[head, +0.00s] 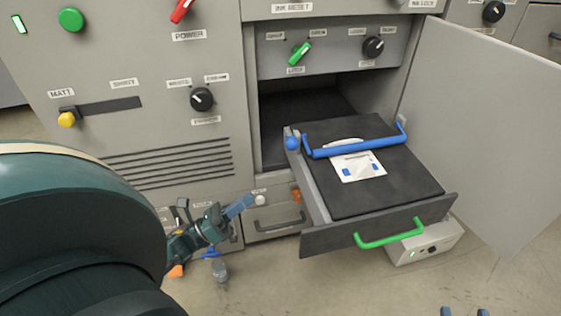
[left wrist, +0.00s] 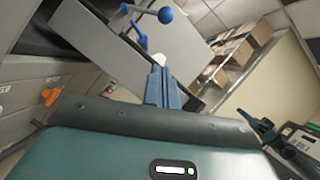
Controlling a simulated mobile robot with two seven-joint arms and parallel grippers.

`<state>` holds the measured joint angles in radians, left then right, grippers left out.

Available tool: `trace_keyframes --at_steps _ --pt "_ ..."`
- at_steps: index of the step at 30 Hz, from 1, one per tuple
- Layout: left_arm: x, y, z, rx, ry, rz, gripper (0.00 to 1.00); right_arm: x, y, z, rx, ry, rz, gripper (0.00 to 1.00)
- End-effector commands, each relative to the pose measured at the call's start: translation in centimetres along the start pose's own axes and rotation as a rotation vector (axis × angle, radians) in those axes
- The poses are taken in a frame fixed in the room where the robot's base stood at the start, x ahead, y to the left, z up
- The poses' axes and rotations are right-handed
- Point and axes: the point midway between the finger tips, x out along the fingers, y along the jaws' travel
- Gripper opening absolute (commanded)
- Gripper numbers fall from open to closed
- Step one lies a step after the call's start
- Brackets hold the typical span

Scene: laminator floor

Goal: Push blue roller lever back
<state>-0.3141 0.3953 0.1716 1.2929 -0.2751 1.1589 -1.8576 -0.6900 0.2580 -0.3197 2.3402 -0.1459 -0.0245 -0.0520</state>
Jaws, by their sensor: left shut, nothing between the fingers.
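The blue roller lever (head: 291,142) shows as a ball-ended part at the left edge of the pulled-out drawer (head: 315,192). A blue roller bar (head: 357,147) lies across the drawer's black top, over a white card (head: 357,166). My left gripper (head: 240,206) is shut and empty, below and left of the drawer, apart from the lever. In the left wrist view its closed fingers (left wrist: 160,85) point toward the drawer's side, with a blue ball (left wrist: 165,15) beyond them. My right gripper (head: 464,312) barely shows at the bottom edge; its two fingertips are apart.
An open cabinet door (head: 485,110) stands to the right. A green handle (head: 391,234) is on the drawer front. The floor before the drawer is mostly clear.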

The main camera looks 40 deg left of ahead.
Motion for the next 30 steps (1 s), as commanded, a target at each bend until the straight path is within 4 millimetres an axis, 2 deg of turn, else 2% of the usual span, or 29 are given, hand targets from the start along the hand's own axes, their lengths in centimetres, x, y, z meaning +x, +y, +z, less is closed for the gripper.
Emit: trace_keyframes --at_steps 8,11,14,26,30 --pt "0.1 0.0 0.1 -0.002 0.0 0.0 0.0 0.0 0.0 0.0 0.0 -0.001 0.0 0.36" --pt "0.7 -0.1 0.1 -0.002 -0.001 -0.002 0.0 0.0 0.0 0.0 0.0 -0.002 0.0 0.36" --pt "2.0 -0.1 0.1 -0.002 -0.002 -0.003 0.0 0.0 0.0 0.0 0.001 -0.004 0.0 0.36" --pt "10.3 -0.1 0.1 -0.002 -0.002 -0.004 0.0 0.0 0.0 0.0 -0.002 0.003 0.001 0.36" --pt "11.8 -0.1 1.8 -0.001 0.0 -0.001 0.0 0.0 0.1 -0.2 0.001 0.0 0.001 0.36"
